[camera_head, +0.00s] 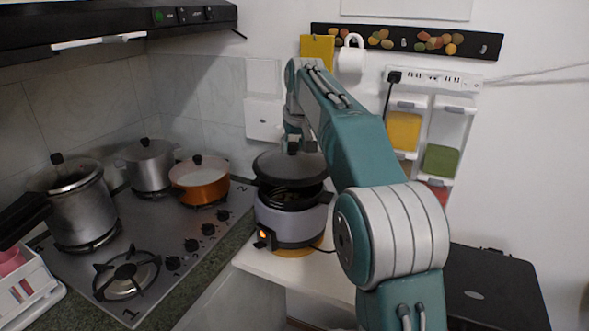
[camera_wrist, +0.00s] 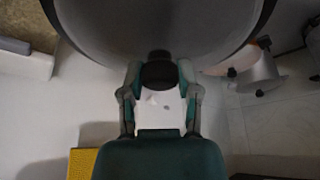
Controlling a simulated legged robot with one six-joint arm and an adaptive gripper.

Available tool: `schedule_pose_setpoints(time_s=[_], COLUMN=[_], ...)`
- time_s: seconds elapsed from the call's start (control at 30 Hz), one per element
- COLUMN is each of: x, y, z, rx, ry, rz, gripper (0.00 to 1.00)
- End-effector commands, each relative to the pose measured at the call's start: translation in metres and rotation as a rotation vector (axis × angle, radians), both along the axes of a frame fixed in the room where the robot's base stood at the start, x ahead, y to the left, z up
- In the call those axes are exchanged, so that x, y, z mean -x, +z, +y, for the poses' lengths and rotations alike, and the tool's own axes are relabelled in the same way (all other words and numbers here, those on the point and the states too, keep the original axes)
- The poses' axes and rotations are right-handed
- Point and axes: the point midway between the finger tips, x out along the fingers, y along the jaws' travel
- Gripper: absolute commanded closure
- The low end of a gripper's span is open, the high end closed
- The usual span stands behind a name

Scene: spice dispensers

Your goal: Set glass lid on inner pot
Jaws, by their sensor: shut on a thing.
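The dark round glass lid (camera_head: 289,166) is above the cooker in the head view, with its black knob (camera_head: 293,146) on top. The black inner pot (camera_head: 292,198) sits in the grey cooker (camera_head: 285,221) directly below. A dark gap shows between lid and pot at the front, so the lid looks slightly raised; contact at the back is hidden. My gripper (camera_head: 297,129) comes down from above and is shut on the knob. In the wrist view, my gripper (camera_wrist: 159,75) has one finger on each side of the knob, and the lid (camera_wrist: 155,28) fills the top.
The stove (camera_head: 155,236) at left holds a large steel pot (camera_head: 78,207), a smaller steel pot (camera_head: 151,167) and an orange pan (camera_head: 200,184). The cooker stands on a white counter (camera_head: 268,267) by the wall. A power strip (camera_head: 433,79) hangs behind my arm.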

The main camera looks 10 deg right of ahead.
Motion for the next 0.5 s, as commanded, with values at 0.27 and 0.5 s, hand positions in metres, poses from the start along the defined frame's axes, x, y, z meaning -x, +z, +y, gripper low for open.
schedule_pose_setpoints(time_s=[0.27,0.5], x=[-0.042,-0.068], y=[-0.031,-0.062], z=[-0.013,-0.021], rx=[-0.003,-0.006], ry=[0.0,0.0], rz=[0.0,-0.002], gripper=[1.0,1.0])
